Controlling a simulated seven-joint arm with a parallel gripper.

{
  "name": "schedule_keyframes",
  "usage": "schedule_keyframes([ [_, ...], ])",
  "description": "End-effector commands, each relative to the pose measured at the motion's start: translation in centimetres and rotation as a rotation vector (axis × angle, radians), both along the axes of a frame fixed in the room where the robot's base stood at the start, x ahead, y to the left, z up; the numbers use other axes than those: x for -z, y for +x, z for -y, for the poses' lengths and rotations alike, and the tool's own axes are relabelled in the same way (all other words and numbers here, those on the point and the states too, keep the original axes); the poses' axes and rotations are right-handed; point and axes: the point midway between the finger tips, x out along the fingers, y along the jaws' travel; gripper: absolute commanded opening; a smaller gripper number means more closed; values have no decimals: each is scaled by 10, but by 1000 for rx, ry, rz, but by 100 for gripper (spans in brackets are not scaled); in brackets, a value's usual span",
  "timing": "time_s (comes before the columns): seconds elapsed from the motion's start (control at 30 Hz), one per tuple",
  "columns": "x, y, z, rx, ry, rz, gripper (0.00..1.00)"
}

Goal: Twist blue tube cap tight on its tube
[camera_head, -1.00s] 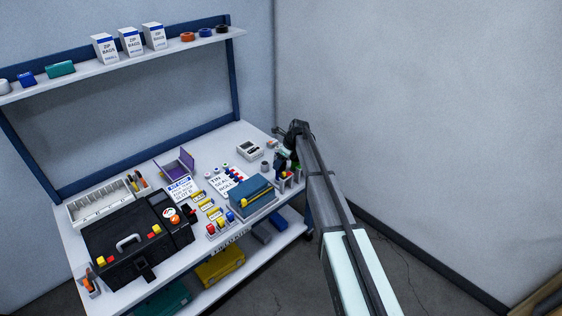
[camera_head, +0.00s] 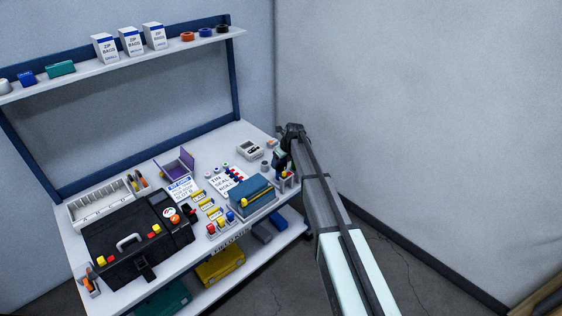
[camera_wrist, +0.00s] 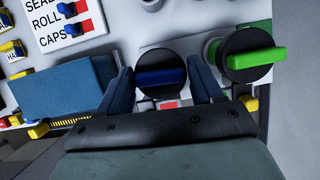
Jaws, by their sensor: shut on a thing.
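The blue tube cap (camera_wrist: 160,78) is a round black disc with a raised blue bar across it, seen from above in the wrist view. My gripper (camera_wrist: 165,82) has one dark blue finger on each side of this cap and is shut on it. The tube under the cap is hidden, so I cannot tell how the cap sits on it. In the head view my gripper (camera_head: 281,160) is at the right end of the bench, and the cap is too small to make out there.
A similar cap with a green bar (camera_wrist: 252,56) stands close on the right in the wrist view. A blue box (camera_wrist: 68,92) is to the left, beyond a small gap. A printed sheet (camera_wrist: 66,22) lies at the upper left. A black toolbox (camera_head: 135,243) fills the bench's left front.

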Motion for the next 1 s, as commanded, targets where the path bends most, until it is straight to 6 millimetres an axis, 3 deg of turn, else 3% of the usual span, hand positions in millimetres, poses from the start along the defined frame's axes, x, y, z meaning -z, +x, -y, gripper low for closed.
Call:
schedule_keyframes([
  [0.03,-1,8,4,15,-5,16,29],
  [0.2,-1,8,4,18,-5,16,29],
  [0.23,-1,9,4,17,-4,17,68],
  [0.5,-1,6,3,14,-3,14,94],
  [1.0,-1,3,1,12,-1,10,100],
])
